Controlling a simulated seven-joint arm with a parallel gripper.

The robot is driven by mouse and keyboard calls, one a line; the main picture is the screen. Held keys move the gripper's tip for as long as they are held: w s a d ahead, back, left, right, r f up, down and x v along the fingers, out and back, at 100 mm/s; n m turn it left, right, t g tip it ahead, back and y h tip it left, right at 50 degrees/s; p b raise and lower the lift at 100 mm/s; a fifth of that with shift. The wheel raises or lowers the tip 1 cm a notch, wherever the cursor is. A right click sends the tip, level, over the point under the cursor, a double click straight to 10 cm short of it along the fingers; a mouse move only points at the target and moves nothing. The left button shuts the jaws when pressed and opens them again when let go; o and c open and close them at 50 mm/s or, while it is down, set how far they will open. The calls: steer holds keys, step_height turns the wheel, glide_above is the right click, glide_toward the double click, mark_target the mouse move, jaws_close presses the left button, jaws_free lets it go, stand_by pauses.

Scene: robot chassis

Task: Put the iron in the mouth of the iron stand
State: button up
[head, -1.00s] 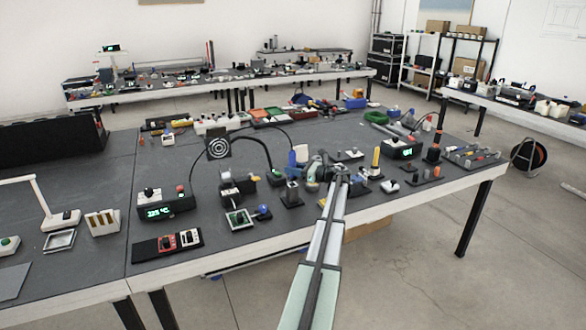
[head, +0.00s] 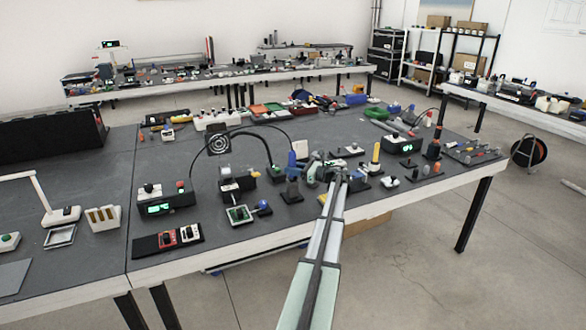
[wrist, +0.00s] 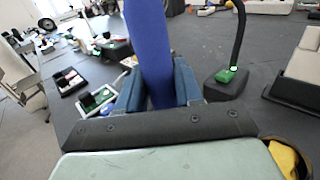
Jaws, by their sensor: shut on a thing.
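The iron has a thick blue handle (wrist: 150,50), which stands between the blue-grey jaws of my gripper (wrist: 158,88) in the wrist view. The gripper is shut on it. In the head view the blue handle (head: 292,160) looks roughly upright, just left of my gripper (head: 308,168). The iron's tip is hidden. A dark post on a square base (head: 291,193), which may be the iron stand, is below the handle in the head view. I cannot see its mouth, or tell whether the iron touches it.
A station with a green display (head: 160,207) stands at left. A black curved arm rises from a base with a green part (wrist: 228,80), right of the handle in the wrist view. A yellow post (head: 375,157) and small parts stand right of my gripper.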

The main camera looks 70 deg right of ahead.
steer(key=shift+f, duration=0.35)
steer(key=o, duration=1.1)
steer(key=shift+c, duration=0.2)
steer(key=s, duration=1.3)
steer(key=shift+s, duration=0.4)
step_height(320, 180, up, 10)
stand_by(0.6)
